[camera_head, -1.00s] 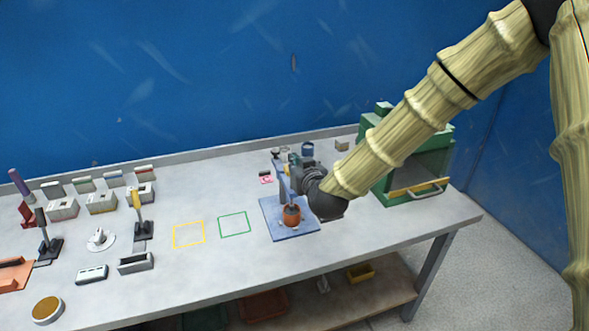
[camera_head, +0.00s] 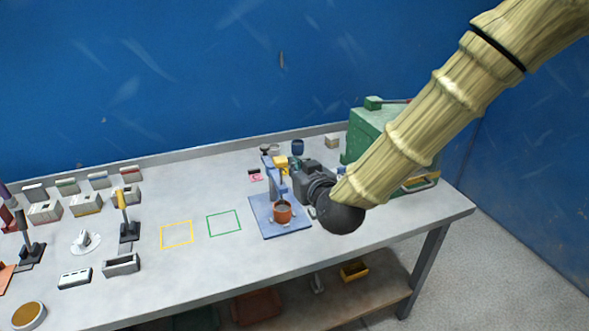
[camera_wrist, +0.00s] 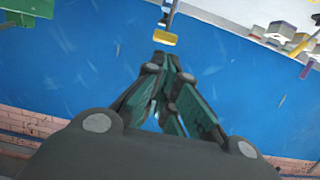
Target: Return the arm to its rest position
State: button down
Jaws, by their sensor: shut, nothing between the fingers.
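My gripper (camera_wrist: 172,72) is shut and empty in the wrist view, its green fingers drawn together against the blue wall. In the head view my gripper (camera_head: 294,165) is small and partly hidden, beside the blue stand with the yellow top piece (camera_head: 281,162). My arm reaches in from the upper right and hangs over the right part of the bench. An orange-brown cup (camera_head: 282,211) stands on the blue plate (camera_head: 262,228) of that stand, below and left of my wrist. The yellow piece also shows in the wrist view (camera_wrist: 166,39), ahead of the fingertips and apart from them.
The green box (camera_head: 370,130) stands behind my forearm at the bench's right end. Yellow (camera_head: 177,248) and green (camera_head: 224,234) outlined squares are empty. Several small blocks, a yellow-handled lever (camera_head: 122,203) and a round tan-topped dish (camera_head: 28,315) occupy the left side. The bench's front centre is clear.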

jog(key=s+d+f+m+g+h, duration=0.1)
jog(key=s+d+f+g, duration=0.2)
jog(key=f, duration=0.7)
jog(key=s+d+f+g, duration=0.1)
jog(key=s+d+f, duration=0.1)
jog(key=s+f, duration=0.6)
jog(key=s+d+f+m+g+h, duration=0.1)
jog(key=s+d+f+g, duration=0.15)
jog(key=f, duration=0.95)
jog(key=s+d+f+g+h, duration=0.1)
jog(key=s+d+f, duration=0.3)
jog(key=s, duration=0.5)
jog(key=s+d+f+m+g, duration=0.1)
jog(key=s+d+f+g, duration=0.3)
jog(key=s+f, duration=0.3)
jog(key=s+d+f+m+g+h, duration=0.1)
jog(key=s+d+f+g, duration=0.2)
jog(key=s+f, duration=0.3)
jog(key=s, duration=0.5)
jog(key=shift+d+f+h, duration=0.3)
jog(key=shift+d+f, duration=0.05)
jog(key=shift+d, duration=0.05)
